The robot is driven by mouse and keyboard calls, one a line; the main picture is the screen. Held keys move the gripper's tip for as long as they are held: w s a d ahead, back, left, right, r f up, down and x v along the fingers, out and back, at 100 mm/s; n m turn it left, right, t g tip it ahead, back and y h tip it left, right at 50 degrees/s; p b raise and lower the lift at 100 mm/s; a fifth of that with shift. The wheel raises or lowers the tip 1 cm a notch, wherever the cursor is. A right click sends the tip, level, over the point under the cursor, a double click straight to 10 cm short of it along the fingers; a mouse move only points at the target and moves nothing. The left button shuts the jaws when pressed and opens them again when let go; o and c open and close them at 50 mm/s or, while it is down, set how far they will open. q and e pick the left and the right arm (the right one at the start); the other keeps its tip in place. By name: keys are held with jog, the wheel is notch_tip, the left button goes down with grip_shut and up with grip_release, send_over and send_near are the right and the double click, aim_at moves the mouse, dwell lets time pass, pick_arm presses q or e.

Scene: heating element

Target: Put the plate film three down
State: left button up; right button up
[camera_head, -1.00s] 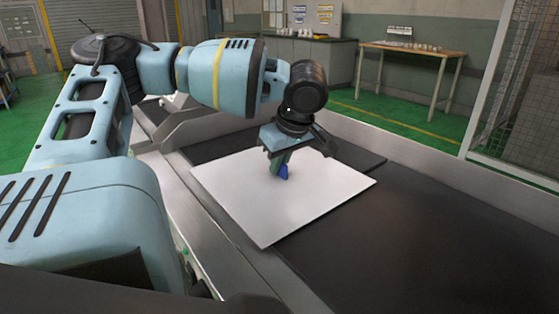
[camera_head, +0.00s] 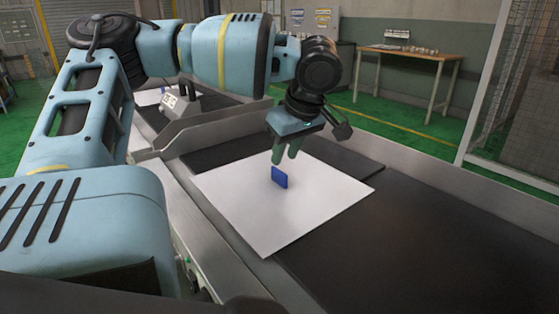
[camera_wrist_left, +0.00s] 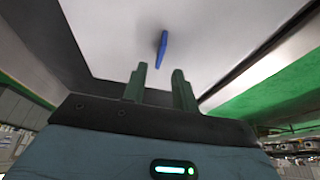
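A white plate (camera_head: 255,215) lies flat on the dark surface, in the middle of the head view. A small blue piece (camera_head: 279,177) stands upright on top of the plate; the left wrist view also shows the blue piece (camera_wrist_left: 162,50) against the white plate (camera_wrist_left: 110,40). My left gripper (camera_head: 283,160) is just above the blue piece, fingers pointing down. In the left wrist view its two green fingers (camera_wrist_left: 160,82) are apart with nothing between them, and the blue piece is beyond the tips. My right gripper is in neither view.
The dark belt-like surface (camera_head: 420,235) is bare at the right and front, bounded by metal rails (camera_head: 470,185). A grey bracket (camera_head: 178,104) stands at the back left. A wooden table (camera_head: 410,53) with small items is far behind.

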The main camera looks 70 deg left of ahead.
pick_arm(q)
jog(key=p+v, duration=0.1)
jog(key=v, duration=0.4)
jog(key=shift+d+r, duration=0.1)
jog(key=shift+r, duration=0.25)
